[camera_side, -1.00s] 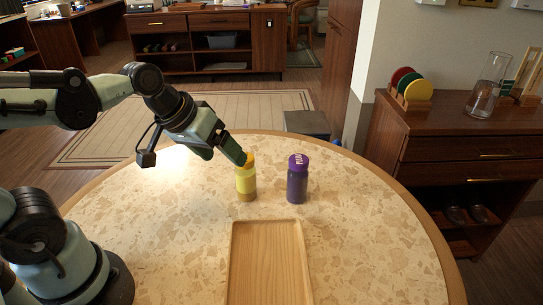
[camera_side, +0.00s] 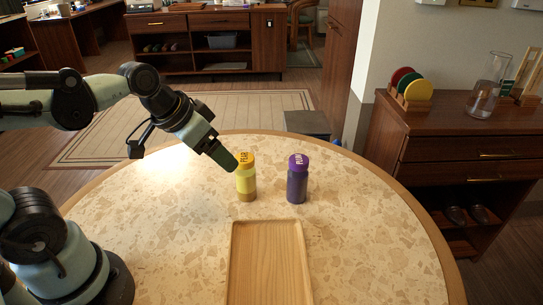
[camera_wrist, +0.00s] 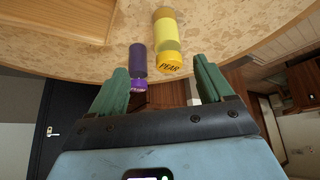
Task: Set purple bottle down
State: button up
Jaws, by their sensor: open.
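The purple bottle (camera_side: 297,180) stands upright on the round table, behind the tray. It also shows in the wrist view (camera_wrist: 138,62), left of centre. A yellow bottle (camera_side: 246,178) stands upright to its left, with a small gap between them. In the wrist view the yellow bottle (camera_wrist: 166,36) has "PEAR" on its cap. My gripper (camera_side: 236,166) is just left of the yellow bottle's upper part in the side view. In the wrist view my gripper (camera_wrist: 163,78) has its green fingers wide apart, with nothing held between them.
A wooden tray (camera_side: 231,262) lies empty on the table in front of the bottles. The speckled table (camera_side: 370,240) is clear to the right. A cabinet (camera_side: 440,130) with coloured discs (camera_side: 418,90) and a glass vase (camera_side: 484,97) stands beyond the table at right.

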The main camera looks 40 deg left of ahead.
jog(key=w+d+m+g+h, duration=0.2)
jog(key=w+m+h, duration=0.15)
jog(key=w, duration=0.25)
jog(key=m+g+h, duration=0.4)
jog(key=m+h, duration=0.5)
jog(key=m, duration=0.4)
send_near(306, 171)
jog(key=x, duration=0.8)
jog(key=shift+d+f, duration=0.2)
jog(key=shift+f, duration=0.05)
jog(key=shift+d+f, duration=0.2)
jog(key=shift+d, duration=0.25)
jog(key=c, duration=1.3)
jog(key=shift+o, duration=0.2)
jog(key=shift+r, duration=0.1)
